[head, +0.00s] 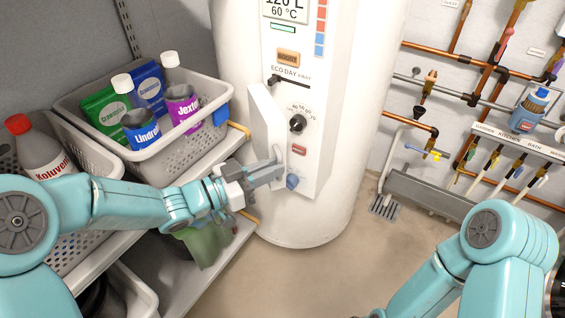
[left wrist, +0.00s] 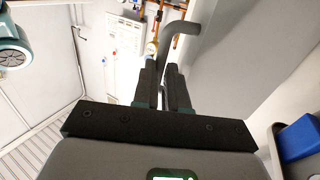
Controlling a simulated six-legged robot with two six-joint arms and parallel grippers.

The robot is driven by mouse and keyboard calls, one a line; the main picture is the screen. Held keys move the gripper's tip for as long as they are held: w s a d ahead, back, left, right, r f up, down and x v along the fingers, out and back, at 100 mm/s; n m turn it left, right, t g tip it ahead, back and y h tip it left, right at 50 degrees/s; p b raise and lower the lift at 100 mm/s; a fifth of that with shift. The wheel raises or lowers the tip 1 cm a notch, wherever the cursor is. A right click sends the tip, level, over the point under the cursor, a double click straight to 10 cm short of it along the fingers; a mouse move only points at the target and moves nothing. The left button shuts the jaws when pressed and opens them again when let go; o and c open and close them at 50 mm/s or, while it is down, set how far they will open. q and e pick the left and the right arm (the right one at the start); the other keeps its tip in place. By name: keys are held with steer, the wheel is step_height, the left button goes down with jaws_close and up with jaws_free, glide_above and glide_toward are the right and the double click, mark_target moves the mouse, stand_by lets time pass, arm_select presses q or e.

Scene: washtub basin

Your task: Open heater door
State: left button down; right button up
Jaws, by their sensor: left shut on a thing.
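The white water heater (head: 235,60) stands at the back middle. Its white door (head: 264,125) stands out at an angle from the control panel, with the dial and switches showing beside it. My left gripper (head: 275,172) is at the lower part of the door, shut on its grey handle. In the left wrist view the grey bent handle (left wrist: 182,28) runs down between the two dark fingers (left wrist: 164,88), and a grey surface fills the right side. My right arm (head: 490,250) shows at the lower right, but its gripper is out of view.
A shelf on the left holds a basket (head: 190,140) of bottles and boxes, close to my left arm. A green cloth (head: 207,243) hangs below that arm. Copper pipes (head: 440,48) and valves line the right wall. The floor (head: 330,270) in front of the heater is clear.

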arm_select(q)
steer(key=a, duration=0.4)
steer(key=shift+w+r+t+y+p, duration=0.25)
steer(key=shift+r+t+y+p, duration=0.05)
steer(key=shift+t+p, duration=0.1)
steer(key=shift+a+f, duration=0.1)
steer(key=shift+a, duration=0.65)
steer(key=c, duration=1.4)
jaws_free()
steer(key=shift+w+f, duration=0.15)
steer(key=shift+c, duration=0.2)
steer(key=shift+d, duration=0.1)
